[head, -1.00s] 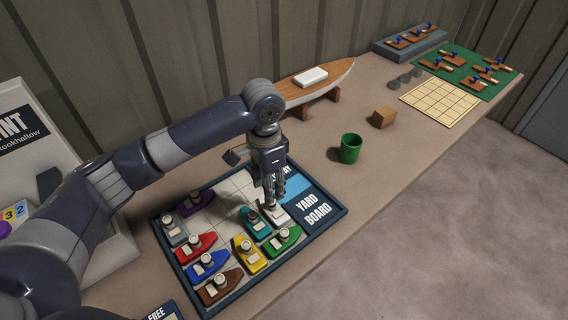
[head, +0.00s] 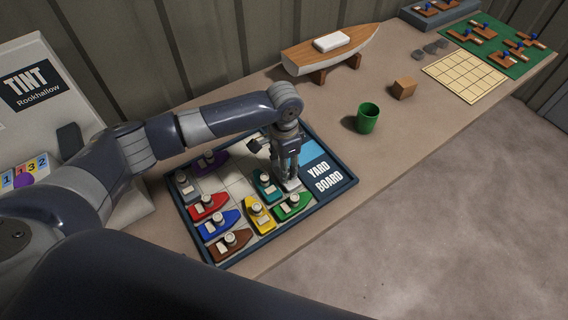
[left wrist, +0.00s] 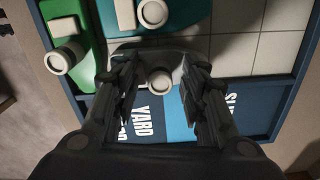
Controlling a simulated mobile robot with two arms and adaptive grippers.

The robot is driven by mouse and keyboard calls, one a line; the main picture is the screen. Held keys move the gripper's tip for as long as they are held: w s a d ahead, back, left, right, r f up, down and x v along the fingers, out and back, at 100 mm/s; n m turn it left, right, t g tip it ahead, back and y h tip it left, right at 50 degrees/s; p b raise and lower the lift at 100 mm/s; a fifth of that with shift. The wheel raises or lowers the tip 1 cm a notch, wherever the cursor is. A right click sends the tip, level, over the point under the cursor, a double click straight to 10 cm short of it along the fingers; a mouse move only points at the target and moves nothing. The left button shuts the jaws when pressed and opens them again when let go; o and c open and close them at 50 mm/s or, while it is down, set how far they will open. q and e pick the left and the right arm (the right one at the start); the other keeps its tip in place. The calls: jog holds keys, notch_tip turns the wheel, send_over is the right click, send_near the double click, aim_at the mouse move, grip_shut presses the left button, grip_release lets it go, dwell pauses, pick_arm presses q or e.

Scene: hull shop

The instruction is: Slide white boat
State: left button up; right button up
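The white boat (head: 291,185) sits on the yard board (head: 345,184), near its lettered right end. My left gripper (head: 287,176) points down over it and hides much of it in the head view. In the left wrist view the fingers (left wrist: 159,80) stand open on either side of the boat's round pale funnel (left wrist: 158,82), with gaps showing at both sides. The teal boat (head: 266,186) and green boat (head: 293,206) lie close by. My right gripper is not in view.
Yellow (head: 258,215), red (head: 208,206), blue (head: 218,224), brown (head: 230,244), purple (head: 210,163) and grey boats crowd the board's left and front. Bare squares show at its upper middle. A green cup (head: 367,118), wooden block (head: 403,88) and model hull (head: 330,52) stand beyond.

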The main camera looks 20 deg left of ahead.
pick_arm(q)
jog(key=shift+f, duration=0.1)
jog(key=shift+c, duration=1.4)
grip_shut()
jog(key=w+a, duration=0.1)
jog(key=a, duration=0.1)
jog(key=w+a, duration=0.4)
jog(key=a, duration=0.1)
jog(key=w+a+b, duration=0.1)
jog(key=w+a, duration=0.1)
jog(key=a, duration=0.1)
jog(key=shift+w, duration=0.4)
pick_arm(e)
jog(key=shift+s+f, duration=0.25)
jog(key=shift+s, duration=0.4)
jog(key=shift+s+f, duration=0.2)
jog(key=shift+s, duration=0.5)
